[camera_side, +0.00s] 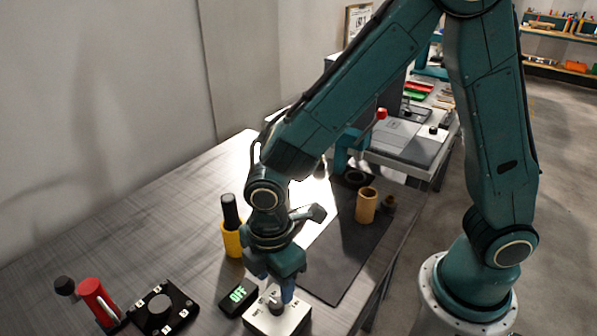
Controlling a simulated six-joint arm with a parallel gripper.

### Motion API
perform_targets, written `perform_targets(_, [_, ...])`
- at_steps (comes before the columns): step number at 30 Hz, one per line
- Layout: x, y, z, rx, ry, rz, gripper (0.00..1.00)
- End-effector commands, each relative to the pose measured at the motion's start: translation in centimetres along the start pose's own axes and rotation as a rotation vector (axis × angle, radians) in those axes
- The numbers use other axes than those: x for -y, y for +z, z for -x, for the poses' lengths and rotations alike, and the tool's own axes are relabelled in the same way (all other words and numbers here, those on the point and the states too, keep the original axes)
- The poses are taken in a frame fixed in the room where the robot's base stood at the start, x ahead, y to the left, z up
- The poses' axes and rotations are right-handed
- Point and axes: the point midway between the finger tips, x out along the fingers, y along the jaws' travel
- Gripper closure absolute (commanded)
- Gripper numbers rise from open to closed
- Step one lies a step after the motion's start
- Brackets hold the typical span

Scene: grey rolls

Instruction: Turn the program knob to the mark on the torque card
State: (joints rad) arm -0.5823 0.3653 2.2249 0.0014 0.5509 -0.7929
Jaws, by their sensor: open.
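The program knob (275,303) is a small dark knob on top of a light box (258,318) near the front edge of the table. The box carries small printed labels, too small to read. My gripper (279,288) points down over the box, open, with its fingers at the knob. I cannot tell whether the fingers touch it. A black plate with a round dial and white marked tags (182,314) lies to the left; I cannot tell whether it is the torque card.
A yellow holder (232,240) with a black handle stands behind. A dark mat (335,262) and a tan cylinder (367,205) are to the right.

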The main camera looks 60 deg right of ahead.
Motion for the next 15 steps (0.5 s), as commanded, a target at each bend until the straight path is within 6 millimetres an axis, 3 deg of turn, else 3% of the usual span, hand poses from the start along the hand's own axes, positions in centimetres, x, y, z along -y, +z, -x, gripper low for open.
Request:
perform_targets(9, [0.1, 0.1, -4.0, 0.003, -0.002, 0.0, 0.51])
perform_targets(15, [0.1, 0.0, -5.7, 0.002, 0.0, -0.001, 0.51])
